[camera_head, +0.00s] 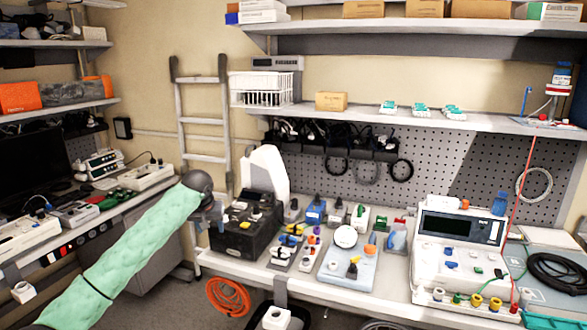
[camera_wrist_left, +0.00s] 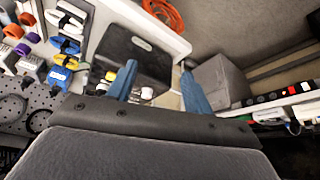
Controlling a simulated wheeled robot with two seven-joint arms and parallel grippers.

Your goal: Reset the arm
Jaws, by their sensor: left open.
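My left arm (camera_head: 128,252), in a green sleeve, reaches in from the lower left. Its dark wrist ends beside the left end of the workbench. My left gripper (camera_wrist_left: 157,84) shows in the left wrist view as two blue fingers set wide apart, with nothing held between them. A black box (camera_head: 246,232) stands on the bench just right of the wrist in the head view. It also shows beyond the fingers in the left wrist view (camera_wrist_left: 138,50). My right gripper is in neither view.
The workbench (camera_head: 345,293) carries several small connectors and a white device with a screen (camera_head: 459,240). A left-hand bench (camera_head: 85,229) holds more devices. A ladder (camera_head: 203,122) leans on the wall. An orange cable coil (camera_head: 228,297) hangs below the bench front. Floor shows between the benches.

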